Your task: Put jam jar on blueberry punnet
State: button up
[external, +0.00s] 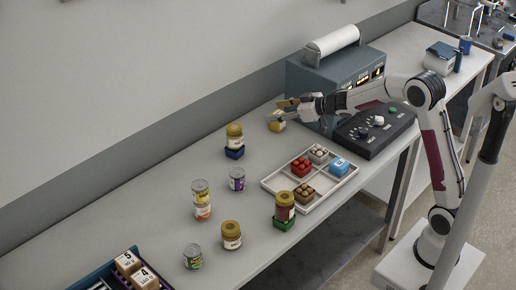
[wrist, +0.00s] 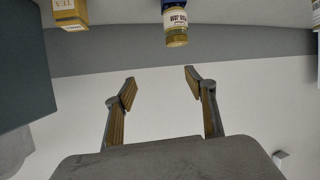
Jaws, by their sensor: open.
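A dark blue punnet (external: 235,153) that looks like the blueberry punnet stands at the middle of the bench. A gold-lidded jar with a pale label (external: 235,138) stands upright on it; both also show at the top of the wrist view, the jar there (wrist: 176,25). A dark red jar with a gold lid (external: 285,204) stands on a green base (external: 283,224) near the front edge. The labels are too small to tell surely which jar is jam. My gripper (external: 284,106) is open and empty, back right of the blue punnet; its spread fingers show in the wrist view (wrist: 160,76).
A small tea box (external: 277,125) stands just below my gripper. A divided white tray (external: 270,188) holds several small packs at the right. Cans and another gold-lidded jar (external: 231,235) stand to the front left. A teal machine (external: 305,80) rises at the right.

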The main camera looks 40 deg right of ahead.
jog(key=s+d+r+m+g+h, duration=0.1)
jog(key=s+d+r+m+h, duration=0.2)
jog(key=s, duration=0.7)
jog(key=s+d+r+m+g+h, duration=0.15)
jog(key=s+d+r, duration=0.3)
jog(key=s, duration=0.55)
jog(key=s+a+f+g, duration=0.1)
jog(key=s+f, duration=0.1)
jog(key=s, duration=0.7)
jog(key=s+a+f+g, duration=0.2)
jog(key=s, duration=0.7)
jog(key=s+a+f+g, duration=0.1)
jog(key=s+a+f, duration=0.1)
jog(key=s, duration=0.8)
jog(key=shift+a+f+y, duration=0.2)
jog(key=shift+f+y, duration=0.1)
jog(key=shift+y, duration=0.15)
